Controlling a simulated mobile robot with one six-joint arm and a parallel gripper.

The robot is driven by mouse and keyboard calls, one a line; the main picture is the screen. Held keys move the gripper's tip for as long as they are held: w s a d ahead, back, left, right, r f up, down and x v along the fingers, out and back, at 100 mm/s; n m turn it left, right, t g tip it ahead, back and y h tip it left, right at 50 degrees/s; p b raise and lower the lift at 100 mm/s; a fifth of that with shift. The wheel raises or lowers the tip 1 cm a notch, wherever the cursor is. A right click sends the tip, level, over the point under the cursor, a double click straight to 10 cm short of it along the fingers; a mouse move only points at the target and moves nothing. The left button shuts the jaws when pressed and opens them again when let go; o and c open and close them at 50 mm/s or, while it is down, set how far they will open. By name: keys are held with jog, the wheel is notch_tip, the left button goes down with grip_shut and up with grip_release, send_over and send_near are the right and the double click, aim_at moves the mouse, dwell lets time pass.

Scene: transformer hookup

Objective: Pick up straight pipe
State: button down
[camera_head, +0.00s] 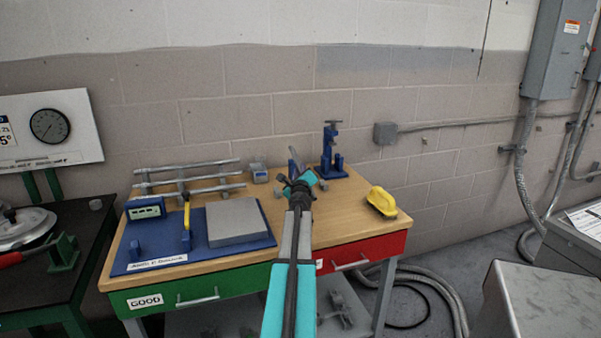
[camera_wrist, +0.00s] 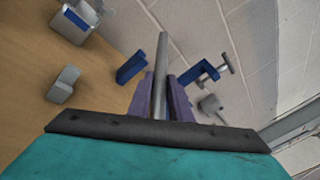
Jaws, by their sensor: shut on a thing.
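In the wrist view, a grey straight pipe (camera_wrist: 161,55) stands out lengthwise between the two purple fingers of my gripper (camera_wrist: 160,98), which is shut on it. The pipe's lower part is hidden between the fingers. In the head view, my gripper (camera_head: 298,172) is over the back of the wooden workbench (camera_head: 350,208), left of a blue clamp stand (camera_head: 331,160). More straight grey pipes (camera_head: 190,187) lie level on a rack at the bench's back left.
A grey block (camera_head: 234,220) on a blue mat (camera_head: 150,262), a blue meter (camera_head: 145,209) and a yellow tool (camera_head: 381,202) are on the bench. A small container (camera_head: 259,172) stands behind. The wall is close.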

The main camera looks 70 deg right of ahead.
jog(key=s+r+v, duration=0.1)
jog(key=v, duration=1.5)
jog(key=shift+d+r+p, duration=0.2)
jog(key=shift+d+p, duration=0.05)
jog(key=shift+p, duration=0.15)
dwell(0.4)
